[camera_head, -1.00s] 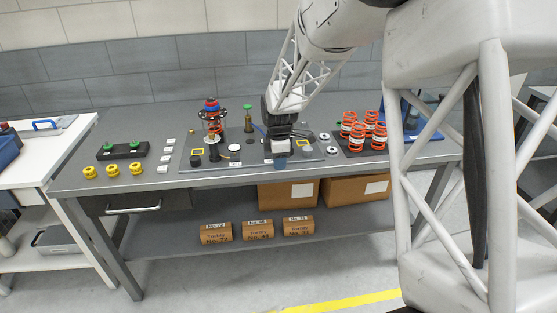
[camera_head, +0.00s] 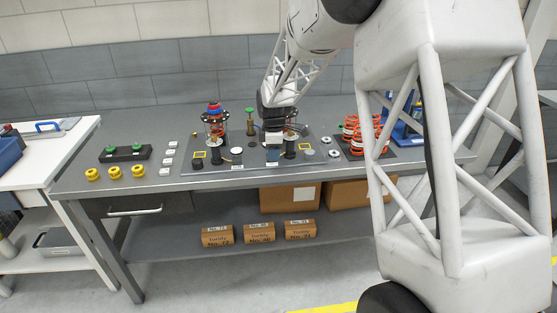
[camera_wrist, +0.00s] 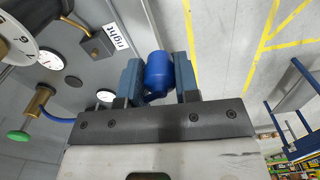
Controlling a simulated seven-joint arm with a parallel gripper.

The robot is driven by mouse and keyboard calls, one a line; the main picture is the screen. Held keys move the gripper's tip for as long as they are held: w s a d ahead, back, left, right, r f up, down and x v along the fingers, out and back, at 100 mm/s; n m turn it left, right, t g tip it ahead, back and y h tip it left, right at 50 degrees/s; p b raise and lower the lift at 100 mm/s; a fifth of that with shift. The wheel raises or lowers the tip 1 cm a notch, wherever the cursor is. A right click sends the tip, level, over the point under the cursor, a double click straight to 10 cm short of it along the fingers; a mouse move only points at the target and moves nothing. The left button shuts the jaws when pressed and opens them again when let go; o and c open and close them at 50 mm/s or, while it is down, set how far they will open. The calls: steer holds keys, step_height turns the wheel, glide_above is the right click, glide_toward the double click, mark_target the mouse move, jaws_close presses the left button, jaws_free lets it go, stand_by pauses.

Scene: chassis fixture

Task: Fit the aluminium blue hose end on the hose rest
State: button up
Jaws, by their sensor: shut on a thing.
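My gripper (camera_wrist: 161,80) is shut on the blue hose end (camera_wrist: 159,70), a smooth blue cylinder between its two blue-grey fingers in the wrist view. A blue hose (camera_wrist: 60,119) runs left from it to a brass post (camera_wrist: 40,100) with a green cap. In the head view my gripper (camera_head: 272,146) is over the front edge of the fixture plate (camera_head: 225,168), and the post with the green cap (camera_head: 250,122) stands behind it, to the left. I cannot tell which part is the hose rest. In the wrist view the hose end shows beyond the plate edge, against the floor.
A "right" label (camera_wrist: 117,36) and a small dark block (camera_wrist: 97,43) lie near the hose end.

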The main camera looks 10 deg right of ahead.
mark_target(252, 144)
steer(key=w+a+m, duration=0.1)
steer(key=w+a, duration=0.1)
steer(key=w, duration=0.5)
steer(key=w+a+f+m, duration=0.1)
steer(key=w+a+m, duration=0.1)
steer(key=w, duration=0.5)
steer(key=w+a+m, duration=0.1)
steer(key=w+a, duration=0.1)
steer(key=w, duration=0.6)
steer(key=shift+a+f+m, duration=0.15)
steer(key=shift+a+m, duration=0.1)
steer(key=shift+m, duration=0.15)
steer(key=shift+s, duration=0.1)
steer(key=shift+f, duration=0.1)
steer(key=shift+f, duration=1.8)
steer(key=shift+f, duration=0.15)
steer(key=shift+f, duration=0.7)
steer(key=shift+f, duration=0.2)
stand_by(1.1)
steer(key=o, duration=1.1)
